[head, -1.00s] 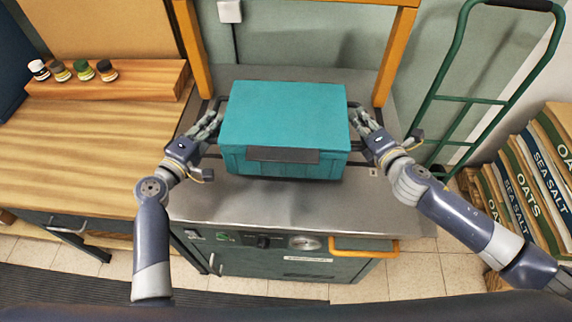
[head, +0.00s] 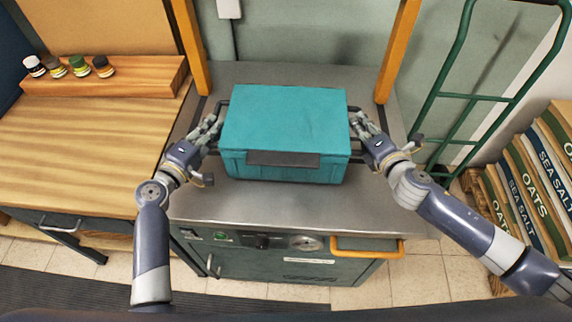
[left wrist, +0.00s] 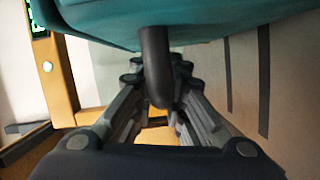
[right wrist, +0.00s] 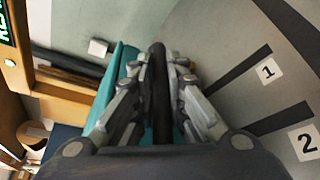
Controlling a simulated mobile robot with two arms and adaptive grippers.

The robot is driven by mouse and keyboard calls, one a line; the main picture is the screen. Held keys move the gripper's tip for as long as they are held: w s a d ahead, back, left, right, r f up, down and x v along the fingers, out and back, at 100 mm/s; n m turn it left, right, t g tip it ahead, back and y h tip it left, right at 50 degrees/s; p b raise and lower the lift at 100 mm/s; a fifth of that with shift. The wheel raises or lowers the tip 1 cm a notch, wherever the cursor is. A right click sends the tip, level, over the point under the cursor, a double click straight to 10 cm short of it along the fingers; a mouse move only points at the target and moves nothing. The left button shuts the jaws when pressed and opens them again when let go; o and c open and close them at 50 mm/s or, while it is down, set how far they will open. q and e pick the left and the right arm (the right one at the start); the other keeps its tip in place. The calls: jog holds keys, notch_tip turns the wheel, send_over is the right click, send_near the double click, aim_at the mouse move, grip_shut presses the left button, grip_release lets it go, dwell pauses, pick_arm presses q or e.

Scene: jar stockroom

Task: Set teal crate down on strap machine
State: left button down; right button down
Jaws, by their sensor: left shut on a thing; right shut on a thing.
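The teal crate (head: 285,118) is closed with a lid and has dark bar handles on its left and right sides. It is over the steel top of the strap machine (head: 290,205), under the orange arch; I cannot tell whether its base touches the top. My left gripper (head: 214,128) is shut on the crate's left handle, and that dark handle (left wrist: 155,65) runs between its fingers in the left wrist view. My right gripper (head: 357,126) is shut on the right handle, which also shows in the right wrist view (right wrist: 160,90). The crate's underside is hidden.
A wooden bench (head: 80,140) with a shelf of small jars (head: 80,67) stands at the left. A green hand truck (head: 455,100) and stacked oats and sea salt sacks (head: 535,190) are at the right. Orange arch posts (head: 398,50) rise behind the crate.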

pick_arm(q)
jog(key=shift+a+f+b, duration=0.15)
jog(key=shift+f+b, duration=0.45)
jog(key=shift+f, duration=0.05)
pick_arm(e)
jog(key=shift+w+d+f, duration=0.1)
jog(key=shift+d+f, duration=0.05)
jog(key=shift+f, duration=0.55)
pick_arm(q)
jog(key=c, duration=1.7)
grip_release()
pick_arm(e)
jog(key=c, duration=1.7)
grip_release()
pick_arm(q)
jog(key=shift+o, duration=0.5)
jog(key=shift+r, duration=0.1)
pick_arm(e)
jog(key=shift+o, duration=0.5)
jog(key=shift+r, duration=0.15)
pick_arm(q)
jog(key=shift+s, duration=0.1)
